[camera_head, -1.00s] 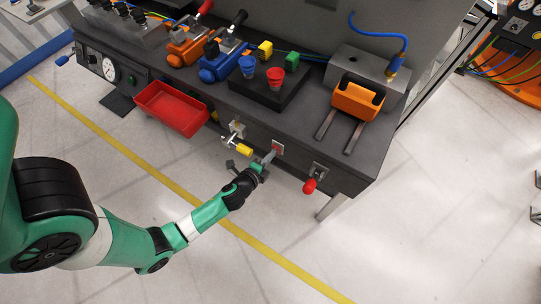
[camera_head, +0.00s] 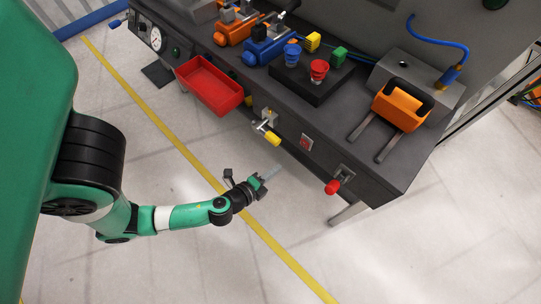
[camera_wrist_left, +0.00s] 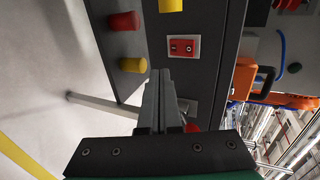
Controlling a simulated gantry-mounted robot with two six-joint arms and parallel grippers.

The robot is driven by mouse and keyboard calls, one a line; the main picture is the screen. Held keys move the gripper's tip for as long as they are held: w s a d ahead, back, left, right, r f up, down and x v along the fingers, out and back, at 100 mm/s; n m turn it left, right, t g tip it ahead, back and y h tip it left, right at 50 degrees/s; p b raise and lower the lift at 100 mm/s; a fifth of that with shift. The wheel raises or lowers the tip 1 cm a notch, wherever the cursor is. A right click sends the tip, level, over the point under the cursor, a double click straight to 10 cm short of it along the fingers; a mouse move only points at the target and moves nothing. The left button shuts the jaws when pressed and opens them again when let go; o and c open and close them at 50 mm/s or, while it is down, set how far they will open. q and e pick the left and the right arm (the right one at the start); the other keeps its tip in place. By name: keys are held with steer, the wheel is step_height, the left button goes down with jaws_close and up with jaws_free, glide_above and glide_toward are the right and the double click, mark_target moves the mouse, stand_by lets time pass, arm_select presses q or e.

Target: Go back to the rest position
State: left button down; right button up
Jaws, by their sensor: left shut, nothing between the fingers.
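My left gripper (camera_head: 274,171) is shut and empty, off the front of the dark workbench. A strip of floor shows between its tip and the bench's front panel. In the left wrist view its closed fingers (camera_wrist_left: 159,95) point toward the panel with the red switch (camera_wrist_left: 184,46). That red switch (camera_head: 306,142) is on the panel to the right of the yellow-tipped valve handle (camera_head: 272,138). My left arm reaches in from the left above the floor. My right gripper is not in view.
The bench (camera_head: 396,187) runs along the upper right. A red tray (camera_head: 209,88) and a red-knobbed lever (camera_head: 333,187) project from its front. Blue and red buttons (camera_head: 319,68) and an orange-handled tool (camera_head: 402,105) are on top. The floor (camera_head: 430,260) in front is open.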

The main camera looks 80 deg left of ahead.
arm_select(q)
steer(key=shift+f+v, duration=0.2)
steer(key=shift+v, duration=0.75)
steer(key=shift+s+d, duration=0.1)
steer(key=shift+s, duration=0.05)
